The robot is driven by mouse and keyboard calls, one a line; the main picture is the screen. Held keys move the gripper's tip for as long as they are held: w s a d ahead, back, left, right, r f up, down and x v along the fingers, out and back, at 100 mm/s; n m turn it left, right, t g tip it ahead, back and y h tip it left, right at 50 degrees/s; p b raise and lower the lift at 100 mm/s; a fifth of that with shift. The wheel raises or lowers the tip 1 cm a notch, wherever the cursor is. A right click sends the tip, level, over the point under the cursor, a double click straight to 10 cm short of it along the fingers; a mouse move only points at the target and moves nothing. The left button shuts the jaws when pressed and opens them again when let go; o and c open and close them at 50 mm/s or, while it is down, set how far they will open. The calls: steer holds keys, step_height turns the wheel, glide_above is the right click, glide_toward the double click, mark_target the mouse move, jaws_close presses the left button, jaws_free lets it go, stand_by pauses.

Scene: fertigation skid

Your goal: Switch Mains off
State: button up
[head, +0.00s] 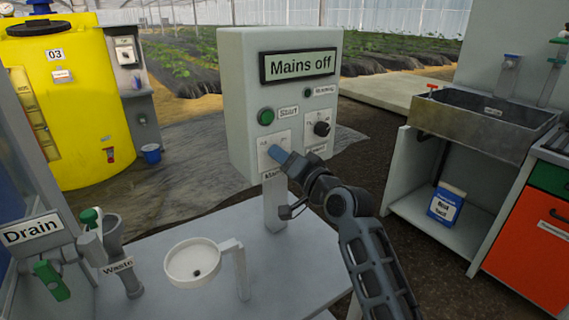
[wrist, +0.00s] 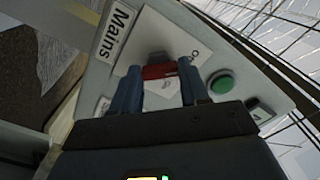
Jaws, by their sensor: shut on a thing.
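The grey control box (head: 237,85) stands on a post above the bench. Its display (head: 300,65) reads "Mains off". My gripper (head: 277,154) is at the lower left of the box's front, at the plate labelled Mains (wrist: 117,35). In the wrist view, my two blue fingers (wrist: 161,88) are shut on the red Mains switch handle (wrist: 158,72), one finger on each side. In the head view the fingers hide the handle. The exact angle of the handle is hard to tell.
A green Start button (head: 266,117) sits just above the Mains plate, and a black knob (head: 322,129) is to its right. A small white basin (head: 192,264) and the Drain and Waste valves stand on the bench at left. A steel sink (head: 490,118) is at right.

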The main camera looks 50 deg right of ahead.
steer(key=shift+f+n, duration=0.15)
steer(key=shift+n, duration=0.15)
stand_by(0.4)
steer(key=o, duration=1.1)
steer(key=shift+c, duration=0.2)
steer(key=v, duration=0.7)
steer(key=shift+s, duration=0.4)
steer(key=shift+a, duration=0.2)
steer(key=s+a+f+n+g+p, duration=0.1)
steer(key=s+a+f+n, duration=0.1)
steer(key=s+a+f, duration=0.5)
steer(key=s+a+r+n+y+p, duration=0.1)
steer(key=s+a+n, duration=0.2)
steer(key=s+a, duration=0.2)
steer(key=s+a+r+n+g+y+p, duration=0.1)
steer(key=s+a, duration=0.5)
steer(key=s, duration=0.6)
steer(key=s+a+r+n+y+p, duration=0.2)
steer(key=s+a+n, duration=0.3)
steer(key=s, duration=0.3)
steer(key=shift+s+a+r+n+g+y, duration=0.2)
steer(key=shift+s+r+n+g+y, duration=0.15)
steer(key=shift+n+y, duration=0.15)
